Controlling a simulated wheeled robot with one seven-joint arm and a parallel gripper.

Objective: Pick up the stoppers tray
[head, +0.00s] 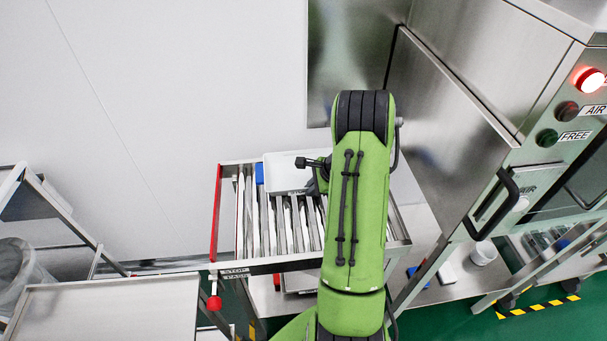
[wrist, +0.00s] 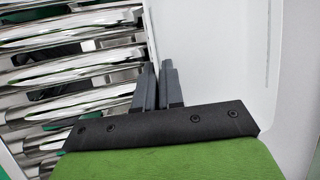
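The stoppers tray, a white shallow tray (head: 284,173), lies at the back of the metal roller rack in the head view. My green arm covers its right part. In the wrist view the smooth white tray (wrist: 215,50) fills the right side, and its rim runs down between my fingers. My gripper (wrist: 158,72) has its two dark fingers close together, one on each side of the rim, so it looks shut on the tray's edge.
The roller rack (head: 243,266) has a red bar (head: 216,213) along its left side. A steel machine (head: 455,110) with a red lit lamp (head: 590,80) stands close on the right. A blue piece (head: 260,173) shows beside the tray. A steel table (head: 100,305) stands at lower left.

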